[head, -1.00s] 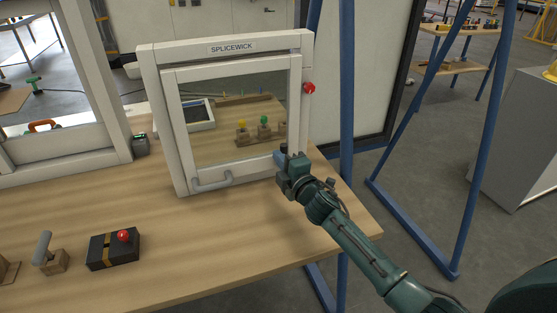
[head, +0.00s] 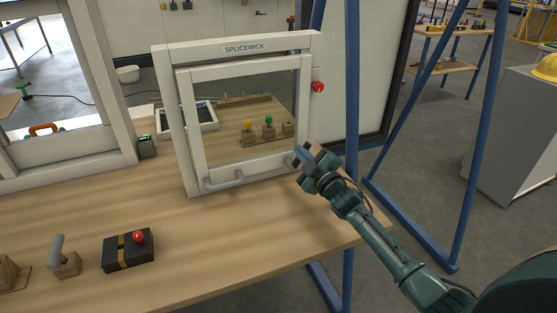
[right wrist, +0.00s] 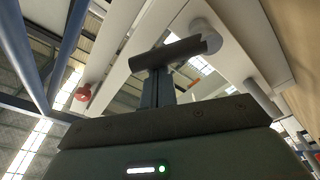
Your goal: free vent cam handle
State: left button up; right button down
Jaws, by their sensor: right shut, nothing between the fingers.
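The vent is a white-framed window marked SPLICEWICK (head: 244,48) standing on the wooden bench. Its inner sash (head: 188,128) appears to sit in the outer frame. A grey cam handle (head: 289,163) is at the sash's lower right, partly hidden by my gripper. In the right wrist view the cam handle (right wrist: 175,52) is a dark bar with a round grey hub at its right end. My right gripper (right wrist: 160,85) is shut and empty, its fingertips at the bar; I cannot tell whether they touch. My left gripper is out of view.
A grey pull handle (head: 224,183) is on the sash bottom. A red knob (head: 318,87) sits on the frame's right side. A black box with a red button (head: 129,250) and a grey lever (head: 57,248) stand at the front left. A blue post (head: 352,110) rises close behind my right arm.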

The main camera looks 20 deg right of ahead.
pick_arm(q)
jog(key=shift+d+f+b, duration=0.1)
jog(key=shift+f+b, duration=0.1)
jog(key=shift+b, duration=0.35)
pick_arm(e)
jog(key=d+f+m, duration=0.1)
jog(key=m, duration=0.1)
jog(key=d+f+m, duration=0.1)
jog(key=d+m, duration=0.1)
jog(key=shift+h, duration=0.3)
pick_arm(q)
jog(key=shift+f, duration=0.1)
pick_arm(e)
jog(key=shift+d+f, duration=0.15)
